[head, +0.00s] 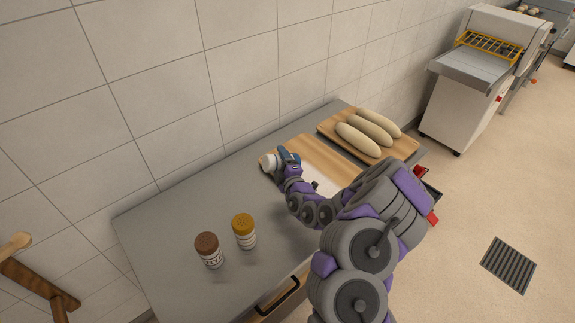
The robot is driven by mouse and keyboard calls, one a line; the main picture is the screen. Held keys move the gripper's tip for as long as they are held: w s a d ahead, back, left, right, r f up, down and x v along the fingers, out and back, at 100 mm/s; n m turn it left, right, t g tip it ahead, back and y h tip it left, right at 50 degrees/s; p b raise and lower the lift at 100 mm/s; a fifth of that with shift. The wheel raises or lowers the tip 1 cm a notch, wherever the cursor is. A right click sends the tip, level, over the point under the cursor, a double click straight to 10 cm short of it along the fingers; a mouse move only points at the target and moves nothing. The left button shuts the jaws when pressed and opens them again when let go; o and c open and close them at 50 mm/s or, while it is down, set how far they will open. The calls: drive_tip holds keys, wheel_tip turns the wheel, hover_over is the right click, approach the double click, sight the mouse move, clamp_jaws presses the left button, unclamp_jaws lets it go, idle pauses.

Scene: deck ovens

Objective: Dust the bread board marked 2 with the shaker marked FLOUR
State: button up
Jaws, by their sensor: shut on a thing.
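My gripper (288,164) is shut on a white shaker (267,163), held on its side, tilted, over the left end of a wooden board (318,150). The shaker's label cannot be read, and my gripper hides part of it. A pale patch shows on this board beside my gripper; my arm covers much of the board. Another wooden board (326,130) lies to its right and holds three pale loaves (367,134). I cannot read a number on either board.
A brown-capped shaker (208,250) and a yellow-capped shaker (244,231) stand upright on the grey counter (165,235), left of my arm. The counter's left part is otherwise clear. A tiled wall (150,90) runs behind it. A machine (480,80) stands at the upper right.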

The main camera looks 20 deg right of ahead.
drive_tip(key=shift+w+d+f+b, duration=0.15)
drive_tip(key=shift+d+b, duration=0.35)
drive_tip(key=shift+d, duration=0.65)
drive_tip(key=shift+w+d+r+b, duration=0.15)
drive_tip(key=shift+d+b, duration=0.35)
drive_tip(key=shift+d, duration=0.6)
drive_tip(key=s+d+p, duration=0.3)
drive_tip(key=s+d, duration=0.5)
drive_tip(key=d, duration=0.3)
drive_tip(key=d+r+n+b, duration=0.3)
drive_tip(key=d+n, duration=0.4)
drive_tip(key=n, duration=0.4)
drive_tip(key=w+d+r+n+b, duration=0.1)
drive_tip(key=d+n+b, duration=0.4)
drive_tip(key=n, duration=0.5)
drive_tip(key=shift+d+r+n, duration=0.4)
drive_tip(key=shift+d+r, duration=0.45)
drive_tip(key=shift+r, duration=0.05)
drive_tip(key=shift+w, duration=0.1)
